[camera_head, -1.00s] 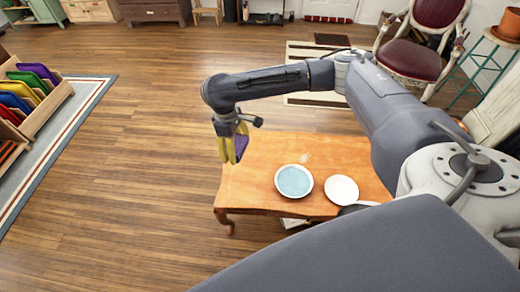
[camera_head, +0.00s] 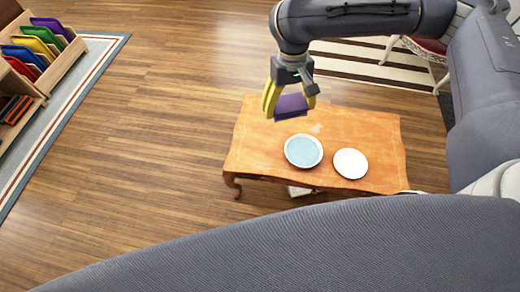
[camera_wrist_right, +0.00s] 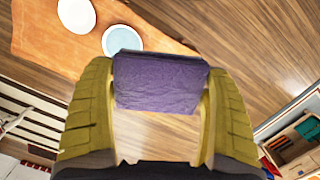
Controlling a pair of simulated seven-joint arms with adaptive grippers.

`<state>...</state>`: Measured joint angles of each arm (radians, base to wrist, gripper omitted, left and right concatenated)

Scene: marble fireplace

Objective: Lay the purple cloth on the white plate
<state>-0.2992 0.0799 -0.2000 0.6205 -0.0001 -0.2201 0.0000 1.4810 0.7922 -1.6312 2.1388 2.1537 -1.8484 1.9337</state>
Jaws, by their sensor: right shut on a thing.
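The purple cloth (camera_head: 291,106) is held between the yellow fingers of my right gripper (camera_head: 289,103), above the far left part of the wooden table. In the right wrist view the purple cloth (camera_wrist_right: 160,82) spans the gap between the fingertips of my right gripper (camera_wrist_right: 160,90). The white plate (camera_head: 350,163) lies flat and empty on the table, to the right of and nearer than the gripper. It also shows at the top of the right wrist view (camera_wrist_right: 76,15). My left gripper is not in view.
A pale blue plate with a white rim (camera_head: 303,151) lies left of the white plate on the orange-brown table (camera_head: 250,150). A wooden rack (camera_head: 50,75) with colored trays stands at the far left on a rug. The floor between is clear.

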